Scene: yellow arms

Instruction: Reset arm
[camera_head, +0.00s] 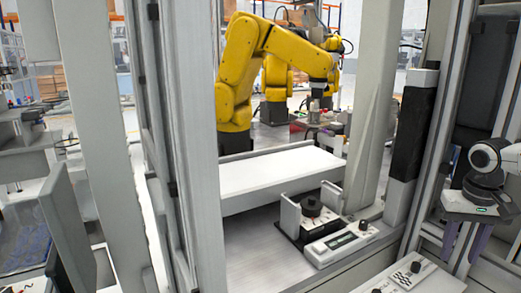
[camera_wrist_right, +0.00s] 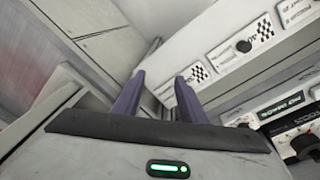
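My right gripper (camera_head: 462,252) is at the right edge of the head view, below a white and dark wrist joint. Its two purple fingers point down and stand apart. In the right wrist view the same gripper (camera_wrist_right: 158,76) shows both fingers spread, with nothing between them. Behind the fingers are grey and white panel surfaces. My left gripper and left arm do not show in the head view.
A white instrument box (camera_head: 342,242) and a device with a black knob (camera_head: 311,206) stand on the grey bench. A white panel with checkered patches (camera_wrist_right: 240,50) lies near the right gripper. Grey posts (camera_head: 180,120) frame the scene. A yellow robot arm (camera_head: 240,70) stands behind.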

